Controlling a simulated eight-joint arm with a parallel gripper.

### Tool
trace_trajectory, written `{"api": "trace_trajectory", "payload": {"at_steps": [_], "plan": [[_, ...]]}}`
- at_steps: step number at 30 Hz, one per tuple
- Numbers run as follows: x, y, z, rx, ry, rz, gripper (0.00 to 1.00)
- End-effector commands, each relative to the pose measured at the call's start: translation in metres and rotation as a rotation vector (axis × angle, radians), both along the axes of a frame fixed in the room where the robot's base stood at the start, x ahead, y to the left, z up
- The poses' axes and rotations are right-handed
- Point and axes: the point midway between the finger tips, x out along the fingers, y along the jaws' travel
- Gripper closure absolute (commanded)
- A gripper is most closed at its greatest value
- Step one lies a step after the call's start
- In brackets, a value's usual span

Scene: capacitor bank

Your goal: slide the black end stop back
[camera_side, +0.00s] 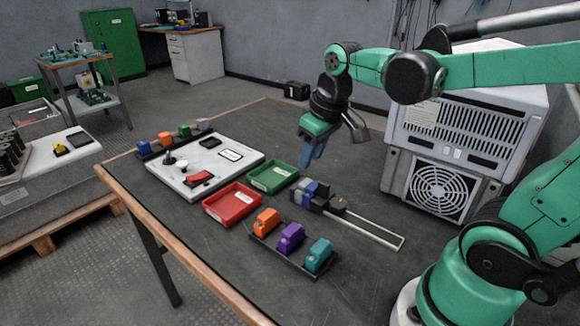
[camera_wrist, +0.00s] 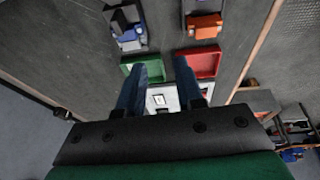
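In the side view a black end stop (camera_side: 338,202) sits on a pale metal rail (camera_side: 378,231), beside a short row of blue and grey modules (camera_side: 315,191). The bare part of the rail runs off to the lower right. In the wrist view the blue module end of the rail (camera_wrist: 130,34) shows at the top left, with a dark block (camera_wrist: 122,14) that looks like the end stop. My gripper (camera_side: 309,152) hangs above the table behind the rail, touching nothing. Its two blue fingers are apart and empty in the wrist view (camera_wrist: 162,68).
A green tray (camera_side: 293,173) and a red tray (camera_side: 222,215) lie left of the rail. A dark strip holds orange, purple (camera_side: 291,237) and teal blocks in front. A white panel (camera_side: 178,184) lies farther left. A grey fan unit (camera_side: 480,125) stands at the right.

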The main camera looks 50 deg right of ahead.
Motion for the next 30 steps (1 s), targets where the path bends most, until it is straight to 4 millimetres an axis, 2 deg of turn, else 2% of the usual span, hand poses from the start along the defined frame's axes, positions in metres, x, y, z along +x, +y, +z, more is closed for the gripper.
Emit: {"api": "trace_trajectory", "payload": {"at_steps": [1, 3, 9, 17, 30], "plan": [[0.005, -0.014, 0.0, 0.004, 0.056, -0.01, 0.68], [0.008, -0.031, -0.002, 0.015, 0.133, -0.011, 0.68], [0.011, -0.061, -0.008, 0.053, 0.27, -0.003, 0.68], [0.011, -0.066, -0.019, 0.064, 0.297, 0.001, 0.68], [0.011, -0.066, -0.065, 0.063, 0.294, 0.001, 0.68]]}}
